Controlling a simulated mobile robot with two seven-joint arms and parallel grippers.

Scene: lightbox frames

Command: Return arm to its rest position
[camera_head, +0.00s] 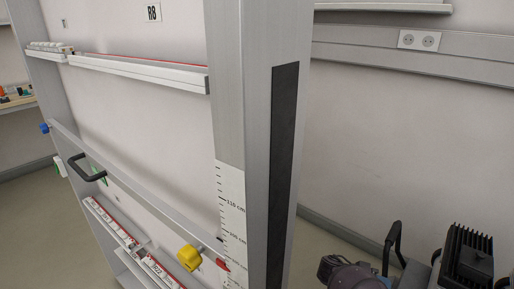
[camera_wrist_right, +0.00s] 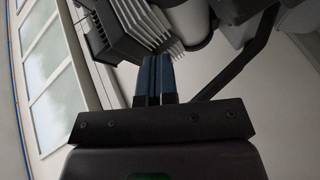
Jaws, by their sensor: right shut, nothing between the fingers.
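My right gripper (camera_wrist_right: 153,80) shows in the right wrist view. Its two blue-padded fingers are together, with nothing between them. Just beyond the fingertips are a black finned block (camera_wrist_right: 110,30) and pale grey curved parts. In the head view a black finned block (camera_head: 468,257) and dark rounded parts (camera_head: 350,274) show at the bottom right; I cannot tell my right gripper's fingers there. My left gripper is not in view.
A tall grey frame (camera_head: 256,120) with a ruler strip (camera_head: 230,200) stands close ahead. It carries rails (camera_head: 140,69), a black handle (camera_head: 85,166), a yellow knob (camera_head: 189,257) and a blue knob (camera_head: 44,128). A wall with a socket (camera_head: 419,41) lies behind at right.

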